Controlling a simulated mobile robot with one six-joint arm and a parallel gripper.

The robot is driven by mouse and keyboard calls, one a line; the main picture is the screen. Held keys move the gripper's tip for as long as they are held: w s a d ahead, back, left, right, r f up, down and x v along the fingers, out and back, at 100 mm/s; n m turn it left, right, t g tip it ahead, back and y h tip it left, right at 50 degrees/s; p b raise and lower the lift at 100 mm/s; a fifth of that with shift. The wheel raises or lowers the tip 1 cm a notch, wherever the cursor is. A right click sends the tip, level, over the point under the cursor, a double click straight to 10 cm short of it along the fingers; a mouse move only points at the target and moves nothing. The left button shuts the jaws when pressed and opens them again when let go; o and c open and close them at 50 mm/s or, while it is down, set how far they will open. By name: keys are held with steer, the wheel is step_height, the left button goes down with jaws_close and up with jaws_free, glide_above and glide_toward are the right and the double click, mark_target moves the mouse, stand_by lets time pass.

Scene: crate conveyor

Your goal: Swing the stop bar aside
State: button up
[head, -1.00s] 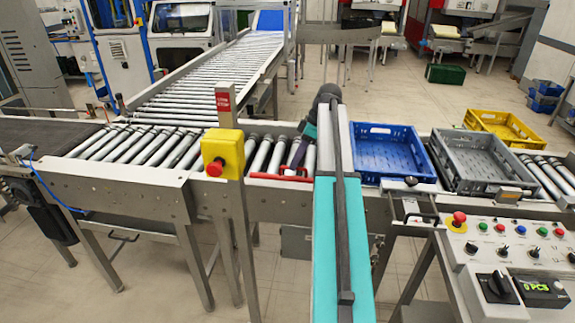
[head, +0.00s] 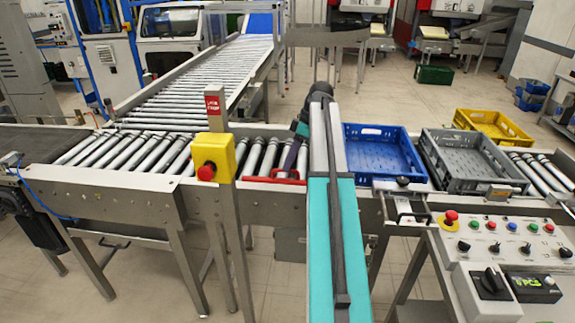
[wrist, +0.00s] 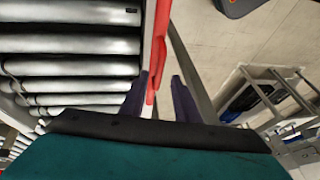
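The red stop bar (head: 262,180) lies along the near side of the roller conveyor, right of the yellow box. A small raised red part stands near its right end. In the wrist view the red bar (wrist: 160,25) runs down from the top, and its red part reaches between the two purple fingers. My gripper (wrist: 160,75) is open around it, with the left finger close to the red and a gap before the right finger. In the head view my gripper (head: 286,166) points down at the bar; the fingertips are small and partly hidden there.
A yellow box with a red button (head: 214,158) stands on a post left of the bar. A blue crate (head: 382,174) and a grey crate (head: 470,185) sit on the rollers to the right, with a yellow crate (head: 493,125) behind. A control panel (head: 500,245) is at front right.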

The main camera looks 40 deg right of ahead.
steer(key=p+v, duration=0.7)
steer(key=v, duration=0.5)
steer(key=shift+s+d+r, duration=0.15)
steer(key=shift+s+r, duration=0.05)
steer(key=shift+r, duration=0.1)
stand_by(0.8)
